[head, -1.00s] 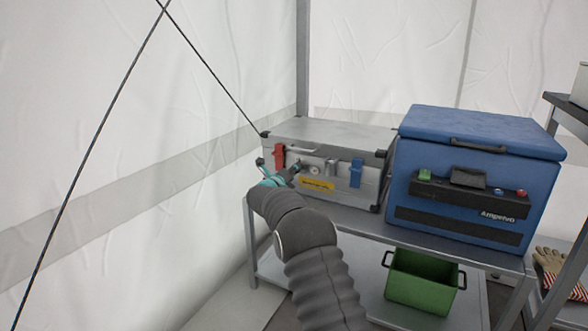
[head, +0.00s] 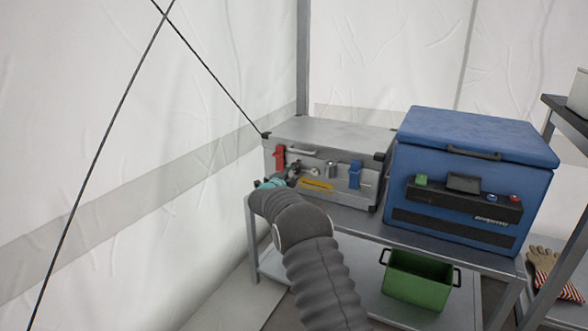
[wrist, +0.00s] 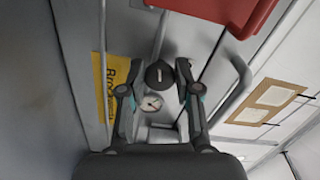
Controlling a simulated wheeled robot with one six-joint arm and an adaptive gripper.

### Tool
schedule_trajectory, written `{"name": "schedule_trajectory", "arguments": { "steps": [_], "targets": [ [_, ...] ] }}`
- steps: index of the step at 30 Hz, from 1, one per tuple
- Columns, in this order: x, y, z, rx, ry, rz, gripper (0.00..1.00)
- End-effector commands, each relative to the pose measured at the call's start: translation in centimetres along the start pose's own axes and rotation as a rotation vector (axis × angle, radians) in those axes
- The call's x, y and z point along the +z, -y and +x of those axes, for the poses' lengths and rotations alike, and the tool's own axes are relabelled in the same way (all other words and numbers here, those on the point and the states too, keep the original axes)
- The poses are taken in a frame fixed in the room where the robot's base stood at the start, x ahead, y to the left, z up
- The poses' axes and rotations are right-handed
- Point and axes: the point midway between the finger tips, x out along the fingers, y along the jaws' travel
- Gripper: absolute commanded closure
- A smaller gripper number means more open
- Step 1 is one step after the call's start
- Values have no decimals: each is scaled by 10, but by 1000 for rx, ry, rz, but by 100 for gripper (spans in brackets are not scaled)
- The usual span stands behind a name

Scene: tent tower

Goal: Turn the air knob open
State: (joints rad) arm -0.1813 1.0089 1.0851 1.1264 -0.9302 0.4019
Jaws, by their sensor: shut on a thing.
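The silver case (head: 325,132) stands on the metal shelf, and its front panel faces me. The air knob (wrist: 159,75) is a dark round knob with a pale line on its face, in the wrist view. My gripper (wrist: 156,79) is shut on it, with one finger on each side. In the head view my gripper (head: 291,179) is at the left part of the case front, below the red latch (head: 279,158). The knob is hard to make out there behind my gripper. A small round gauge (wrist: 151,104) sits beside the knob in the wrist view.
The red latch (wrist: 232,12) and a yellow label (wrist: 108,85) lie close around the knob. A blue box (head: 470,170) stands right of the case. A green bin (head: 418,282) is on the lower shelf. The tent wall (head: 190,120) is close on the left.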

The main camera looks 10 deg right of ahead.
Motion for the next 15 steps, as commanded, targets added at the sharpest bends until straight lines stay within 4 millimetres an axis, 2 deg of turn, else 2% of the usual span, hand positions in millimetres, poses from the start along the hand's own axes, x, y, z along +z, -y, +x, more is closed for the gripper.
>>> {"name": "schedule_trajectory", "arguments": {
  "steps": [6, 15],
  "targets": [
    [3, 3, -2, -2, 7, -142, 100],
    [3, 1, -2, -3, 6, -249, 100]
  ]
}}
